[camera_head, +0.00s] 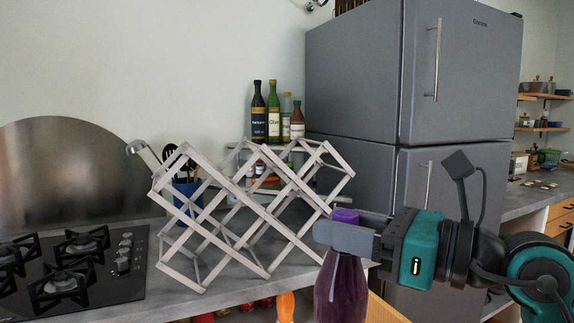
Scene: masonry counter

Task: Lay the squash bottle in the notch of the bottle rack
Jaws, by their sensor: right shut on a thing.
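The squash bottle (341,285) is dark purple with a purple cap and hangs upright at the lower middle right. My right gripper (341,232) is shut on it at the neck, just below the cap. The bottle's lower end is cut off by the picture edge. The bottle rack (247,213) is a pale lattice of crossed slats standing on the grey counter, with V-shaped notches along its top. The bottle is apart from the notches, in front of the rack's right end and lower than its top. My left gripper is not in view.
A gas hob (75,262) lies left of the rack. A blue utensil pot (187,200) and several bottles (273,112) on a small shelf stand behind the rack. A grey fridge (413,75) rises at the right. An orange object (285,305) shows below the counter edge.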

